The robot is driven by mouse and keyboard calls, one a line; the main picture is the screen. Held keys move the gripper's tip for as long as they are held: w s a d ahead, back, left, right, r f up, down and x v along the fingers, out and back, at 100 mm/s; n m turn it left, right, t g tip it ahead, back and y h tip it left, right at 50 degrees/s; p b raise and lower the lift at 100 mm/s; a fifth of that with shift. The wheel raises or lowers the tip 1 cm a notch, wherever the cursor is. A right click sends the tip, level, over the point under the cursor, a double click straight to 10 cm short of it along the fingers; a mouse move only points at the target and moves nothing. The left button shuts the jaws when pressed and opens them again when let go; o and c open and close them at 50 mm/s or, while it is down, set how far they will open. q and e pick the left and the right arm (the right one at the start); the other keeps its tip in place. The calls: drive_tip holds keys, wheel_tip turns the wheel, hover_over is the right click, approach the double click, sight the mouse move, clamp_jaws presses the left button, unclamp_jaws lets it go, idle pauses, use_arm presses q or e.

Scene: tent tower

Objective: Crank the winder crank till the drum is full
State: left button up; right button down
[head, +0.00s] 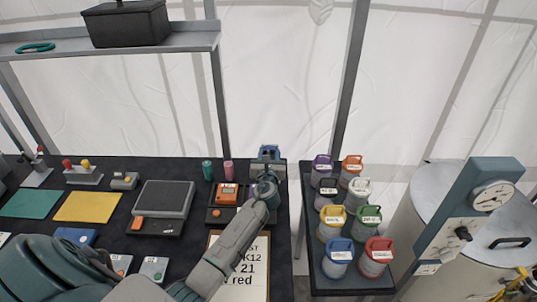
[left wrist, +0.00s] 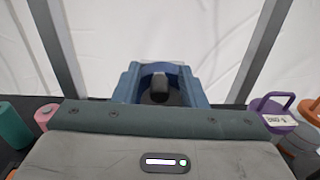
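A blue winder-like housing (head: 268,153) stands at the back right corner of the dark table. In the left wrist view the blue housing (left wrist: 130,86) is straight ahead, with a dark rounded part (left wrist: 160,88) inside its U-shaped frame. I cannot tell whether that part is the drum or the crank's knob. My left gripper (head: 267,187) is right in front of the housing and overlaps it in the head view. Its fingertips are hidden, so I cannot see whether they touch or hold the crank. How full the drum is does not show. My right gripper is not in view.
An orange device (head: 227,194) sits just left of my gripper, with teal (head: 207,171) and pink (head: 228,172) cylinders behind it. A printed sheet (head: 256,280) lies in front. A side table at right holds several coloured-lid jars (head: 338,257). A metal tank (head: 410,235) stands beyond.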

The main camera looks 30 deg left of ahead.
use_arm(q)
clamp_jaws()
drive_tip(key=n, duration=0.1)
drive_tip(key=n+b, duration=0.1)
drive_tip(key=a+n+b, duration=0.1)
drive_tip(key=shift+s+f, duration=0.3)
drive_tip(key=shift+f, duration=0.05)
drive_tip(key=shift+s+a+n+b, duration=0.15)
drive_tip(key=shift+n+b, duration=0.2)
drive_tip(key=shift+n, duration=0.25)
drive_tip(key=shift+s+a+n+b, duration=0.1)
drive_tip(key=shift+n+b, duration=0.2)
drive_tip(key=shift+n, duration=0.3)
unclamp_jaws()
drive_tip(key=b+v, duration=0.2)
drive_tip(key=v, duration=0.8)
drive_tip(key=shift+s+d, duration=0.2)
drive_tip(key=shift+s, duration=0.1)
